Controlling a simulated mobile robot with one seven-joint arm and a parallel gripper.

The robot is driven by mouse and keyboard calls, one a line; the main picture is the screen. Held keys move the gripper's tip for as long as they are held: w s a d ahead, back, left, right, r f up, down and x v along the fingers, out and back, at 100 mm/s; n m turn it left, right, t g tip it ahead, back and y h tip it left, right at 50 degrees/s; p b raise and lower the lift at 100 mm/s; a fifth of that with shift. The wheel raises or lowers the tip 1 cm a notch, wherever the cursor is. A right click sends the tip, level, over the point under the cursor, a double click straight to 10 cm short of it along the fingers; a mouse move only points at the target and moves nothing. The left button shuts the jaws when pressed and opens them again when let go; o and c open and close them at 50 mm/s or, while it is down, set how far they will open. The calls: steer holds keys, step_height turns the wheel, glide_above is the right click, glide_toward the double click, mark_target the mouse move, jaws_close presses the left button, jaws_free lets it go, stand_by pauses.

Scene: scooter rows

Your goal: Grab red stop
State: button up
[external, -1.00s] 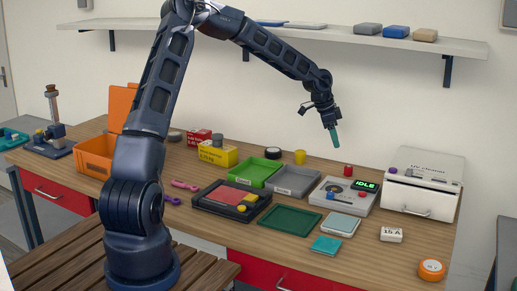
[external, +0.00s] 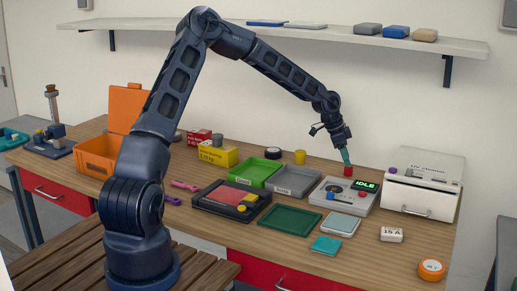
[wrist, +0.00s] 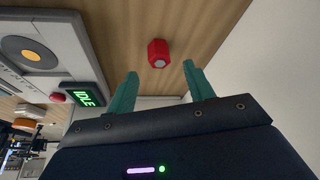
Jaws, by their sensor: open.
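The red stop (external: 348,171) is a small red block on the wooden table, behind the grey device with the green IDLE display. My gripper (external: 346,158) has teal fingers and is directly above the red stop in the external view. In the wrist view my gripper (wrist: 160,72) is open with nothing between its fingers. I cannot tell whether the fingertips touch the red stop.
The IDLE device (external: 331,194) stands just in front, with a smaller red button (external: 362,195) on it. A white UV chamber (external: 424,184) stands to the right. A yellow cylinder (external: 300,157) is to the left, and the wall is close behind.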

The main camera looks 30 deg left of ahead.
mark_target(348, 170)
steer(key=shift+x, duration=2.4)
steer(key=shift+a, duration=0.1)
steer(key=c, duration=1)
steer(key=shift+c, duration=0.2)
